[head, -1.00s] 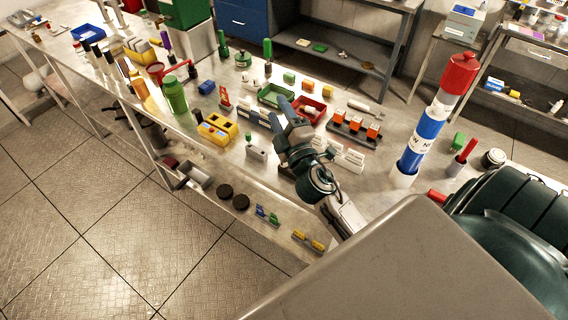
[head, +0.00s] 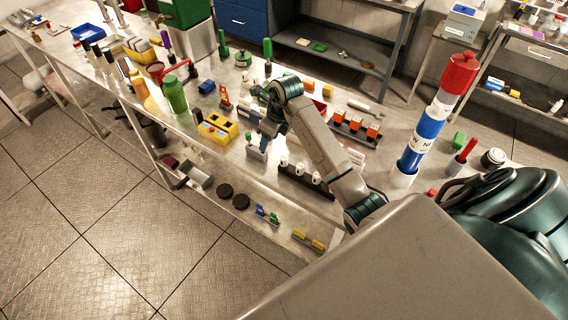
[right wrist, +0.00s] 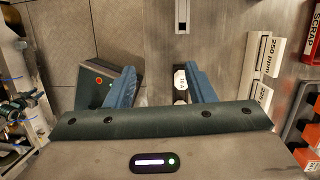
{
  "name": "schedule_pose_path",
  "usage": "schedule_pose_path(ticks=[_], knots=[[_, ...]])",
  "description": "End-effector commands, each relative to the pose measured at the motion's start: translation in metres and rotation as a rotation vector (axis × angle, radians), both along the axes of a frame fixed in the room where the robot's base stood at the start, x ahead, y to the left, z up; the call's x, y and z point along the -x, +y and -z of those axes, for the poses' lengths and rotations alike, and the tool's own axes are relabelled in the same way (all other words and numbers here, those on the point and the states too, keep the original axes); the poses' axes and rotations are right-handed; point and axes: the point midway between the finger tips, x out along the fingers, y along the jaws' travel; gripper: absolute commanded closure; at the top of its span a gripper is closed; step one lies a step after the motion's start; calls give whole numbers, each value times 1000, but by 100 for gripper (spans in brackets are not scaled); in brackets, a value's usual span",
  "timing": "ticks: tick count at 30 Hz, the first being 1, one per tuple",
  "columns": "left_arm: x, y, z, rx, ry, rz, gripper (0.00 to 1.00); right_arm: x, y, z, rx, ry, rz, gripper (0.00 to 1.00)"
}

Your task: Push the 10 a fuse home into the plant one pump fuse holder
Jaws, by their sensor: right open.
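My right gripper (head: 264,132) points down over the bench beside a small grey block (head: 256,153), partly covering it. In the right wrist view the gripper (right wrist: 160,82) is open, its two blue fingers apart. A small white block (right wrist: 180,79) with dark marks, possibly the 10 A fuse, shows near the right finger; I cannot tell whether it touches. A dark part lies just below it, partly hidden. A pale slotted piece (right wrist: 183,17) stands farther up; I cannot tell which piece is the plant one holder. My left gripper is out of view.
A dark rail (head: 306,180) with several white pieces lies right of the gripper. A yellow box (head: 217,130) stands to its left. White label cards (right wrist: 260,55), a red bin (right wrist: 312,30) and a grey box with a red button (right wrist: 90,88) show in the wrist view.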

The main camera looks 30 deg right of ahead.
Motion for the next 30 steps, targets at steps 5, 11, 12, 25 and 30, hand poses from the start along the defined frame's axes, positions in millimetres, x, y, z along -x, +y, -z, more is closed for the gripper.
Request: schedule_pose_path(ticks=[5, 11, 12, 25, 30], knots=[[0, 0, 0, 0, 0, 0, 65, 14, -35, -6, 139, 167, 37, 51], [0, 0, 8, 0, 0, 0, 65, 19, -42, 0, 171, 209, 50, 51], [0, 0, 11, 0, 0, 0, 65, 19, -42, 4, 169, 208, 50, 51], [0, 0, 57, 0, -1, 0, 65, 19, -41, 49, 167, 205, 49, 51], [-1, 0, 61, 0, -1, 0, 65, 19, -41, 54, 167, 205, 49, 51]])
